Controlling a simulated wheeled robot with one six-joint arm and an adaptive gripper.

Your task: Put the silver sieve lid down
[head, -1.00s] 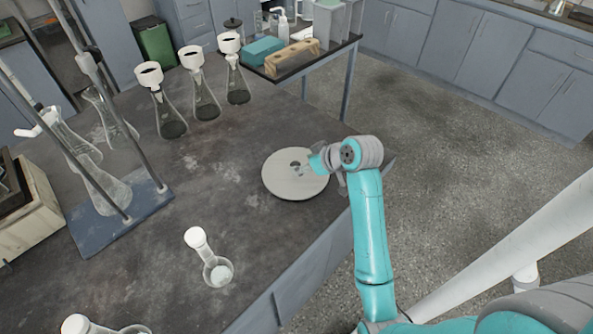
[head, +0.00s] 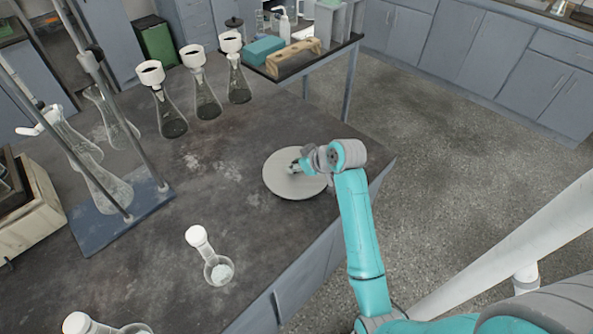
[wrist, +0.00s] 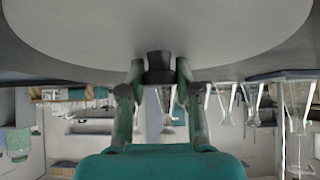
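The silver sieve lid (head: 285,185) is a pale, flat round disc near the bench's right edge. It looks level and low over the bench top; I cannot tell whether it touches it. In the wrist view the lid (wrist: 160,28) fills the top, with its dark knob (wrist: 158,66) at the centre. My gripper (head: 294,167) is at the middle of the lid, coming in from the right. In the wrist view my gripper (wrist: 160,72) has its two fingertips close on either side of the knob, seemingly shut on it.
The dark bench top (head: 235,160) is clear left of the lid. A small flask with a white top (head: 217,270) stands in front. Several funnel-topped flasks (head: 207,100) stand at the back, and a blue stand base (head: 120,220) at the left. The bench edge is close right of the lid.

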